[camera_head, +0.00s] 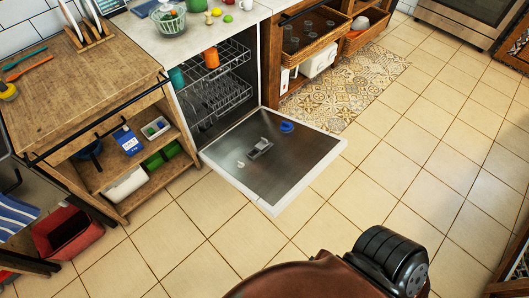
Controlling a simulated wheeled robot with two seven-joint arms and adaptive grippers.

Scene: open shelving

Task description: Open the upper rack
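An open dishwasher stands under the white counter, its door (300,183) folded down flat over the floor. The upper rack (228,58) is a wire rack that sits inside the tub near its top. An orange cup (211,58) and a teal cup (177,77) are at the upper rack. The lower rack (222,97) is below it, also inside the tub. Neither of my grippers shows in this view. A dark rounded part at the bottom edge appears to be mine, but no fingers are visible.
A wooden shelf cart (85,85) stands left of the dishwasher. Wicker drawers (312,45) are pulled out to the right. A patterned rug (365,85) lies there. A red bin (68,234) is at lower left. The tiled floor before the door is clear.

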